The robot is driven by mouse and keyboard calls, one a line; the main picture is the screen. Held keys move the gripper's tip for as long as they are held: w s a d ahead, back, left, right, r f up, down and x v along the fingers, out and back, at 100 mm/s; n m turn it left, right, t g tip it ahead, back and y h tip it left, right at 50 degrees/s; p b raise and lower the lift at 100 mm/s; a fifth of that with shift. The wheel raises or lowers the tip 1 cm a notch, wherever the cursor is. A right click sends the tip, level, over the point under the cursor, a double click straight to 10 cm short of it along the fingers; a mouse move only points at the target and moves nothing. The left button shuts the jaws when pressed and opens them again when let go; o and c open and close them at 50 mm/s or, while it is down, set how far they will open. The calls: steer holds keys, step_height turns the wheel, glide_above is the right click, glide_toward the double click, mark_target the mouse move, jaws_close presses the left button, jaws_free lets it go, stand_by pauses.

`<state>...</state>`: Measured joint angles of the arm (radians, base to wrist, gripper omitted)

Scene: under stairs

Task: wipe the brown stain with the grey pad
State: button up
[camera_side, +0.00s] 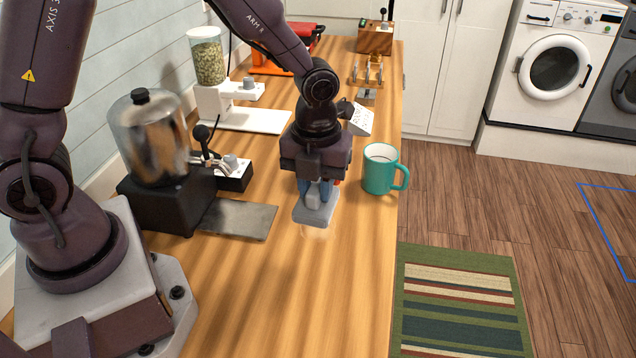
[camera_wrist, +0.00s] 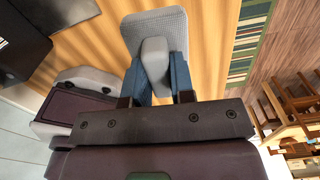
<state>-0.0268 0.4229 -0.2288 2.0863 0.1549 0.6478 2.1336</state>
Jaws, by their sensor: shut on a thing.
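My gripper (camera_side: 317,190) points down over the wooden counter, its blue fingers shut on the grip of the grey pad (camera_side: 314,214). The wrist view also shows the pad (camera_wrist: 175,24), with its raised grip (camera_wrist: 154,57) between the two fingers. The pad is flat and low at the counter; I cannot tell whether it touches the wood. A faint, pale brownish patch (camera_side: 316,233) shows on the counter right at the pad's near edge, perhaps the stain. Any part under the pad is hidden.
A teal mug (camera_side: 379,171) stands close right of my gripper, near the counter's right edge. A steel-domed machine (camera_side: 152,135) with a flat metal plate (camera_side: 238,218) stands to the left. A grain-filled dispenser (camera_side: 207,60) is behind. The counter (camera_side: 290,300) nearer the camera is clear.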

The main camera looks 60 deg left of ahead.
steer(key=shift+a+f, duration=0.1)
steer(key=shift+a, duration=0.05)
steer(key=w+a+f, duration=0.4)
steer(key=w+f, duration=0.1)
steer(key=w, duration=0.3)
steer(key=shift+w+a+f, duration=0.1)
steer(key=shift+f, duration=1.8)
steer(key=shift+w+a+f, duration=0.1)
steer(key=shift+f, duration=1.8)
steer(key=shift+s+a+f, duration=0.15)
steer(key=shift+s+a, duration=0.65)
steer(key=shift+c, duration=0.3)
steer(key=shift+s+a, duration=2.1)
steer(key=shift+w+d, duration=2.9)
steer(key=shift+d, duration=0.2)
steer(key=shift+s+a, duration=2.95)
steer(key=shift+s, duration=0.1)
steer(key=shift+w+d, duration=2.95)
steer(key=shift+d, duration=0.05)
step_height(320, 180, up, 8)
